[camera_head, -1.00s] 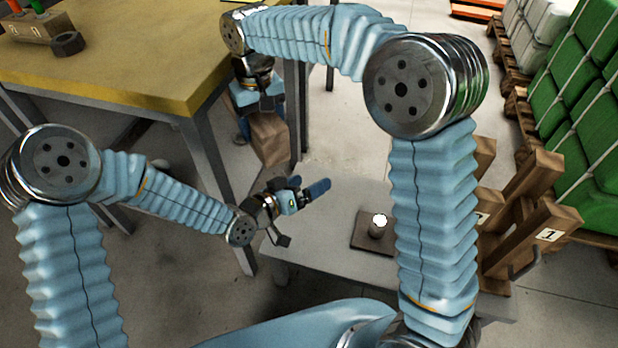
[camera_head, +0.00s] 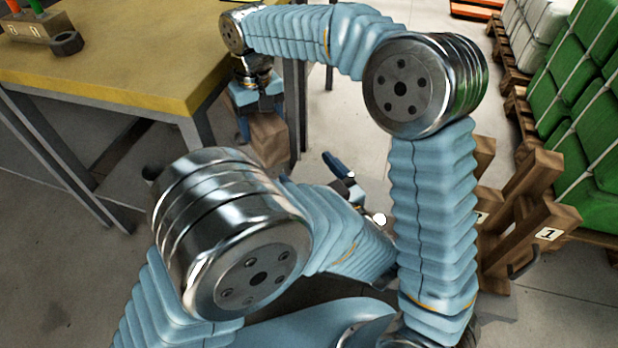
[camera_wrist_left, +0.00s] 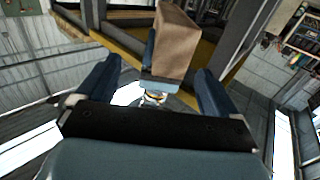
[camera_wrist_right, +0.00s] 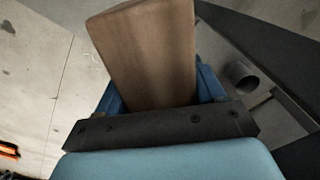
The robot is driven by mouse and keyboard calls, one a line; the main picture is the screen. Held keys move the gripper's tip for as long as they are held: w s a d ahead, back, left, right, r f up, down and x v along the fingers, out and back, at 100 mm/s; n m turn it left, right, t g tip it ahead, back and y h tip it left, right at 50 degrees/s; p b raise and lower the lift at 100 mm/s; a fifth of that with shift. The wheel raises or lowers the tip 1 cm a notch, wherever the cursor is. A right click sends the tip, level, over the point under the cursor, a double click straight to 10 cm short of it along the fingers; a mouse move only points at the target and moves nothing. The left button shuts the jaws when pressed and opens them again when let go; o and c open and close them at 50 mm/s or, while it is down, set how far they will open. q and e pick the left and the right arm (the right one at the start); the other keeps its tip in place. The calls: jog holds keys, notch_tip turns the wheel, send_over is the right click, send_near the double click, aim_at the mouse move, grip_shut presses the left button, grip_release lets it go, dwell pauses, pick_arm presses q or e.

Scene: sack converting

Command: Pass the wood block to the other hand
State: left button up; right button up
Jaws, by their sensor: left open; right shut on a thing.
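The wood block (camera_head: 269,138) is a plain brown block held by my right gripper (camera_head: 262,108), beside the yellow-topped table. In the right wrist view the block (camera_wrist_right: 148,55) stands between the blue fingers of the right gripper (camera_wrist_right: 160,92), which are shut on it. My left gripper (camera_head: 350,178) is low in the middle of the head view, partly hidden by my left arm. In the left wrist view the left gripper (camera_wrist_left: 158,88) is open and empty. The block (camera_wrist_left: 176,42) shows beyond its fingers, apart from them, with the right gripper behind.
The yellow-topped table (camera_head: 120,70) stands at the left, its corner near the held block. It carries a small holder (camera_head: 32,27) and a dark nut (camera_head: 66,43). Wooden posts (camera_head: 525,215) and pallets with green sacks (camera_head: 565,105) stand at the right.

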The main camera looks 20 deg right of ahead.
aim_at(281, 149)
jog(key=shift+r, duration=0.1)
pick_arm(q)
jog(key=shift+y, duration=0.4)
jog(key=x, duration=0.5)
jog(key=a+x, duration=0.1)
jog(key=x, duration=0.5)
jog(key=shift+s+a+f, duration=0.1)
jog(key=shift+a+f, duration=0.05)
jog(key=c, duration=1.6)
pick_arm(e)
jog(key=shift+a, duration=0.2)
pick_arm(q)
jog(key=shift+c, duration=0.6)
pick_arm(e)
jog(key=o, duration=1.4)
jog(key=shift+s, duration=0.1)
pick_arm(q)
grip_shut()
pick_arm(e)
jog(key=o, duration=0.4)
jog(key=shift+d, duration=0.15)
